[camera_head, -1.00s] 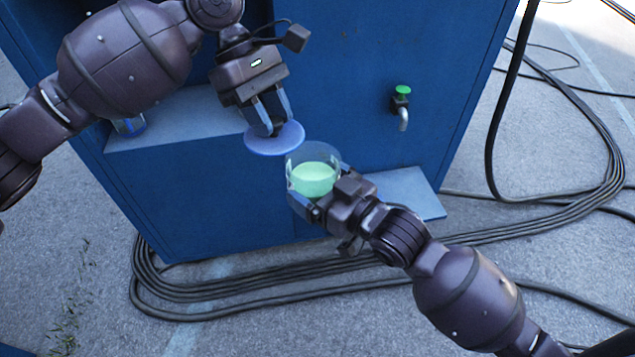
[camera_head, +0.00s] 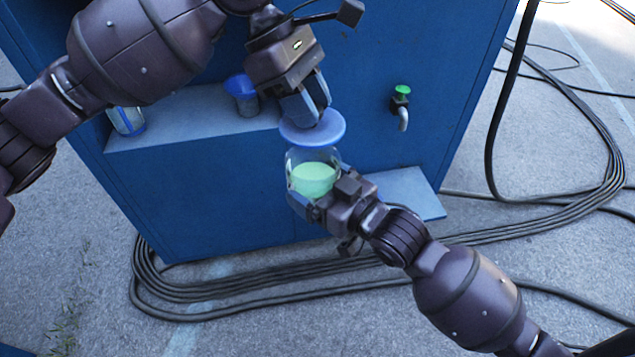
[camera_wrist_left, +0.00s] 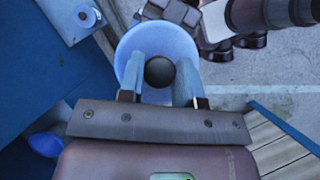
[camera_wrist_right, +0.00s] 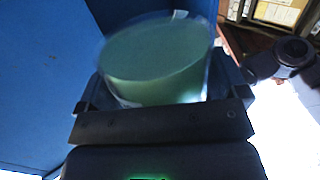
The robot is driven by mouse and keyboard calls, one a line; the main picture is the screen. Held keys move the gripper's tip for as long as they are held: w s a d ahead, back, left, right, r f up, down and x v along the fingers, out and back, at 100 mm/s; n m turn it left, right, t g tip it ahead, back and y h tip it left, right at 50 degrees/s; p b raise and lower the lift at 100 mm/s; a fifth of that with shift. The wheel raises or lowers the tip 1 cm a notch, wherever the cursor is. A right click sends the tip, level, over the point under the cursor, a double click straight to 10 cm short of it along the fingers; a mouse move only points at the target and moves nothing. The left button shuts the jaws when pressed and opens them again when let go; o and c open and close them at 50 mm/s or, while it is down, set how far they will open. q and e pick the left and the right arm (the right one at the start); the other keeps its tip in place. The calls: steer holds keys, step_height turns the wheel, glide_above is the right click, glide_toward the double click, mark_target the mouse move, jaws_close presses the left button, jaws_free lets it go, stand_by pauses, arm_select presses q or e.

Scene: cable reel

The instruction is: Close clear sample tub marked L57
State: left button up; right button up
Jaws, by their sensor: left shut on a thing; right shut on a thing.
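The clear tub (camera_head: 314,178) with pale green liquid is held upright by my right gripper (camera_head: 322,200), which is shut around its side. It also shows close up in the right wrist view (camera_wrist_right: 158,60). No marking can be read. My left gripper (camera_head: 312,116) is shut on the dark knob of a round blue lid (camera_head: 328,135). The lid is just above the tub's mouth and overlaps its back rim in the head view; whether they touch cannot be told. The left wrist view shows the lid (camera_wrist_left: 135,45) and the black knob (camera_wrist_left: 160,72) between the fingers.
A blue cabinet (camera_head: 220,200) stands behind, with a grey shelf (camera_head: 185,125). A blue-lidded container (camera_head: 243,95) and a clear tub (camera_head: 127,121) stand on it. A green-topped tap (camera_head: 402,105) juts out above a small ledge (camera_head: 405,190). Cables (camera_head: 240,295) lie on the ground.

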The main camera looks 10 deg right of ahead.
arm_select(q)
steer(key=shift+f, duration=1.75)
steer(key=shift+f, duration=0.1)
steer(key=shift+f, duration=0.8)
steer(key=shift+f, duration=0.6)
steer(key=o, duration=1)
glide_toward(310, 134)
steer(key=w, duration=0.1)
steer(key=w+f, duration=0.1)
steer(key=w, duration=0.1)
steer(key=shift+a+f, duration=0.25)
steer(key=shift+a, duration=0.1)
